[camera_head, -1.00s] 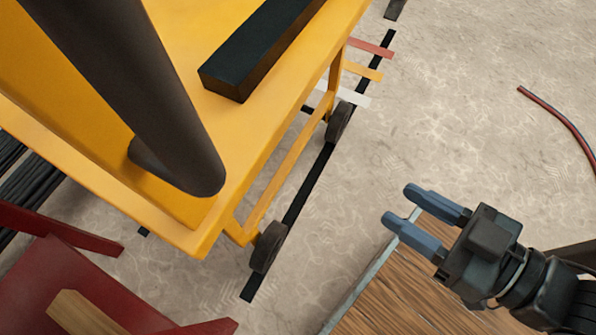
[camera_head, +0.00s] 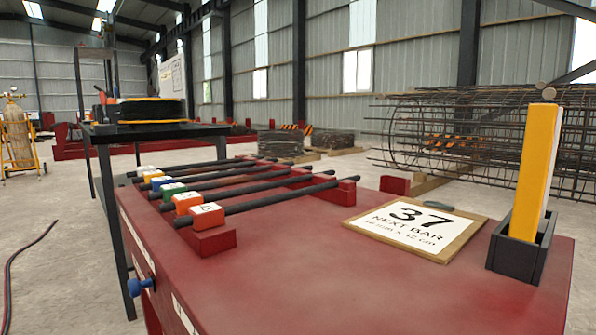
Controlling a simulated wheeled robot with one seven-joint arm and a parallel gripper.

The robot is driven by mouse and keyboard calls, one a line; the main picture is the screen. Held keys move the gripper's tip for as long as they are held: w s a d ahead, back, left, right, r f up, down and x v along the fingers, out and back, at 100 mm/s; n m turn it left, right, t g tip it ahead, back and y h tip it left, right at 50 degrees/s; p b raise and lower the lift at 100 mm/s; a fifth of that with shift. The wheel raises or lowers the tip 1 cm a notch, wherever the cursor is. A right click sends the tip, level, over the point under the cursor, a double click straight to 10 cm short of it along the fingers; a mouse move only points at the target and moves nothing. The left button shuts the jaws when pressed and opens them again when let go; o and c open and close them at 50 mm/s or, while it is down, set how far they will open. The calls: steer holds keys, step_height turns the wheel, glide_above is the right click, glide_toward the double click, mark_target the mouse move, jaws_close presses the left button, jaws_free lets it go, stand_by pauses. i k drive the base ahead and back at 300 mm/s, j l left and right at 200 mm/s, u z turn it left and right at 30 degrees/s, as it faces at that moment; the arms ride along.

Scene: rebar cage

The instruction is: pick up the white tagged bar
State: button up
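Several dark bars lie side by side on a rack on the red table (camera_head: 330,255), each with a coloured block tag at its near-left end. The white tag (camera_head: 145,169) appears at the far end of the row, small and partly covered by an orange tag (camera_head: 153,175). Its bar is hard to separate from its neighbours. Nearer tags are blue (camera_head: 161,182), green (camera_head: 173,190) and orange (camera_head: 187,202), with another orange-red one (camera_head: 207,215) nearest. My gripper is not in view now.
A sign with 37 (camera_head: 415,227) lies on the table's right half. A yellow block stands upright in a dark holder (camera_head: 521,250) at the right edge. A dark stand (camera_head: 155,131) is behind the rack; a rebar cage (camera_head: 480,135) is behind right. The table front is clear.

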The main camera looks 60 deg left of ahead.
mark_target(139, 171)
steer(key=u, duration=2.1)
